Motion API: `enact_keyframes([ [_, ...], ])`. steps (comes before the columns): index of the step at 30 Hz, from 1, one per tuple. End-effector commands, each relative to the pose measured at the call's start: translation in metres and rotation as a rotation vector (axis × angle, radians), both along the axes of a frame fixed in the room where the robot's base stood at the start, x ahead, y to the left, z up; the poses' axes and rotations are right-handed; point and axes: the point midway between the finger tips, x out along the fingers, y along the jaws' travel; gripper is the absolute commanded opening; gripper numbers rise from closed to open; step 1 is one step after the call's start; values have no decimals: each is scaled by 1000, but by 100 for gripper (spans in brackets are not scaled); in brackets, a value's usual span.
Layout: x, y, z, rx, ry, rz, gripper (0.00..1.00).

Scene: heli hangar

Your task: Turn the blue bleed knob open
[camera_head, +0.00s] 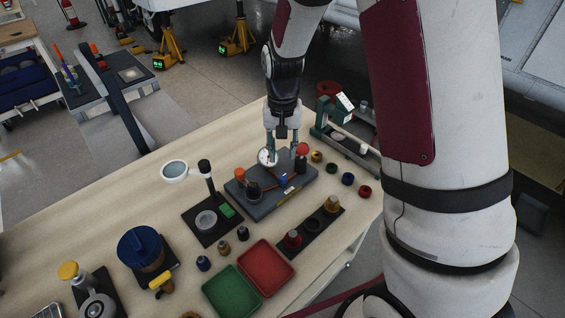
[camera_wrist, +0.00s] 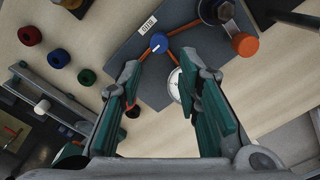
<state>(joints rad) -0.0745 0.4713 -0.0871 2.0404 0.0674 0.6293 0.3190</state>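The blue bleed knob (camera_wrist: 159,43) has a white mark on its top and sits on a grey base plate (camera_wrist: 115,52), where orange pipes meet. In the head view the knob (camera_head: 283,180) is small, on the near side of the plate (camera_head: 263,206). My gripper (camera_wrist: 158,66) is open and empty, with its green-padded fingers spread. In the wrist view the knob lies just beyond the fingertips, between their lines, and is not held. In the head view my gripper (camera_head: 285,155) points down over the far part of the plate. A white gauge (camera_wrist: 175,86) shows between the fingers.
A red knob (camera_head: 302,148) stands close to my gripper. An orange-topped fitting (camera_head: 240,174) and a dark valve body (camera_head: 253,191) are on the plate's left. A magnifier stand (camera_head: 205,165) stands left; several coloured rings (camera_head: 347,179) lie right. Trays (camera_head: 232,292) stand in front.

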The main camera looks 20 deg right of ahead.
Motion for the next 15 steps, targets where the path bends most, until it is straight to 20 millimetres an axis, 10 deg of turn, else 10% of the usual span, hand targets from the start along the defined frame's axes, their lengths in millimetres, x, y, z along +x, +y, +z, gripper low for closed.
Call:
enact_keyframes([
  [15, 0, 0, 25, 0, 1, 0, 31],
])
